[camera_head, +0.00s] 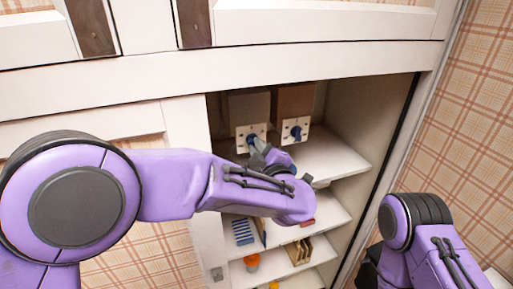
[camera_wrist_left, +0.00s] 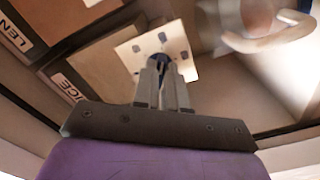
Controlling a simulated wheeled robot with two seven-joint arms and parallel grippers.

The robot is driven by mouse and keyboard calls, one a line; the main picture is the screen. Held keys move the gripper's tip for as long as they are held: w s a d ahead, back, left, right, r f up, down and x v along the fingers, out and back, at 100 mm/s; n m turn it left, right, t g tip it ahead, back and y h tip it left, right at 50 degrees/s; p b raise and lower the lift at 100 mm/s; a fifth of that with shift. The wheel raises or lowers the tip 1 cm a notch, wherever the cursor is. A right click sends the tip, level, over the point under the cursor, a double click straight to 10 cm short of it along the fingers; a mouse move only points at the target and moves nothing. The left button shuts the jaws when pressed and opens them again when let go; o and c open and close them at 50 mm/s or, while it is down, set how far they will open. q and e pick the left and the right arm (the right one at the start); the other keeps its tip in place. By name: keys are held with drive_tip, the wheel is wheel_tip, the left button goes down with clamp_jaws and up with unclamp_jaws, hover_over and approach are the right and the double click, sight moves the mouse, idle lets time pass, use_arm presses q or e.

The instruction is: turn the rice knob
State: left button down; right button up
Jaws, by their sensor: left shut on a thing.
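The rice knob (camera_head: 251,138) is a blue knob on a white square plate (camera_head: 240,131) at the front of the left, pale dispenser in the open cabinet. In the left wrist view a box label reading "ICE" (camera_wrist_left: 68,88) is partly cut off, and the white plate (camera_wrist_left: 178,40) is beside that box. My left gripper (camera_head: 257,143) reaches in from the front, and its fingers (camera_wrist_left: 160,64) are closed on the dark blue knob, mostly hiding it. My right arm shows at the lower right of the head view, but its fingers are not visible.
A second dispenser (camera_head: 292,103), brown with its own blue knob (camera_head: 296,132), is just to the right. Shelves below hold small items, including an orange-topped jar (camera_head: 252,262). The cabinet's right side wall (camera_head: 375,110) and a shelf (camera_head: 335,160) are close by.

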use_arm(q)
drive_tip(key=c, duration=1.2)
unclamp_jaws()
drive_tip(key=b+v, duration=0.4)
drive_tip(key=v, duration=0.6)
drive_tip(key=shift+s, duration=0.25)
